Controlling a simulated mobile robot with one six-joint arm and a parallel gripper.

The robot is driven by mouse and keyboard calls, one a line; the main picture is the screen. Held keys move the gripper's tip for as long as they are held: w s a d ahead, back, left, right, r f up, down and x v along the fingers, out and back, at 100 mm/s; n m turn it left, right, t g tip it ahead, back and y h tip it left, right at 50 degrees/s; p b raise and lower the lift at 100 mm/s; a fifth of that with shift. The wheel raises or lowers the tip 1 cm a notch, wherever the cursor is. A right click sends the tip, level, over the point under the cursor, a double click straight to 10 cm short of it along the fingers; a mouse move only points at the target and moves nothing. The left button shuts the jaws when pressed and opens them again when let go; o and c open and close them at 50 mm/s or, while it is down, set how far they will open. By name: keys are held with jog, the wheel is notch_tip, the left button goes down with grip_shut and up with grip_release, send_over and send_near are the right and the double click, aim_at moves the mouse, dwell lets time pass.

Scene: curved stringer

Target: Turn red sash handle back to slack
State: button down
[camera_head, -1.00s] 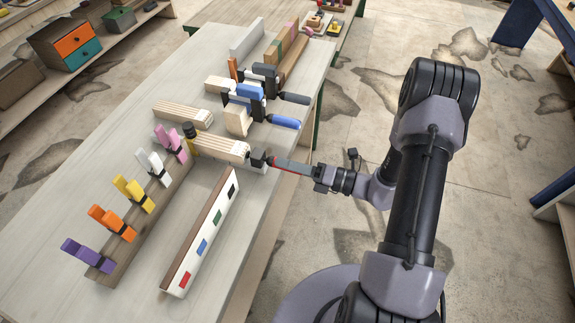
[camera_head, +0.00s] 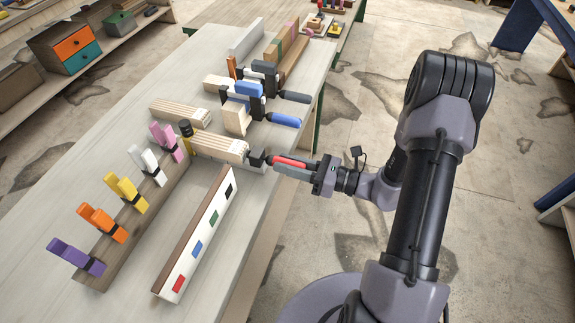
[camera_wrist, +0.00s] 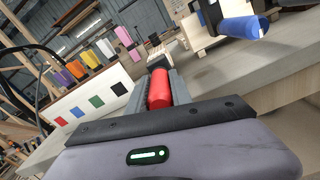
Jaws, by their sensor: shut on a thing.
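The red sash handle (camera_head: 292,161) sticks out to the right from a dark clamp head (camera_head: 256,157) at the near end of a layered wooden strip (camera_head: 218,147). My gripper (camera_head: 285,165) is shut on the red handle, with its fingers along the handle's sides. In the wrist view the red handle (camera_wrist: 158,90) lies between my two grey fingers (camera_wrist: 157,92). The clamp's screw and jaw contact with the wood are too small to judge.
Blue-handled (camera_head: 284,120) and black-handled (camera_head: 294,97) clamps stick out farther back. A white rack with coloured squares (camera_head: 198,240) lies in front. A wooden rack (camera_head: 120,250) holds several coloured spring clamps. Floor right of the bench is open.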

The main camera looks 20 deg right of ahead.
jog(key=shift+n, duration=0.4)
jog(key=c, duration=1.1)
grip_release()
jog(key=shift+c, duration=0.2)
jog(key=p+v, duration=0.3)
jog(key=v, duration=1.4)
jog(key=shift+s+d, duration=0.15)
jog(key=shift+r, duration=0.1)
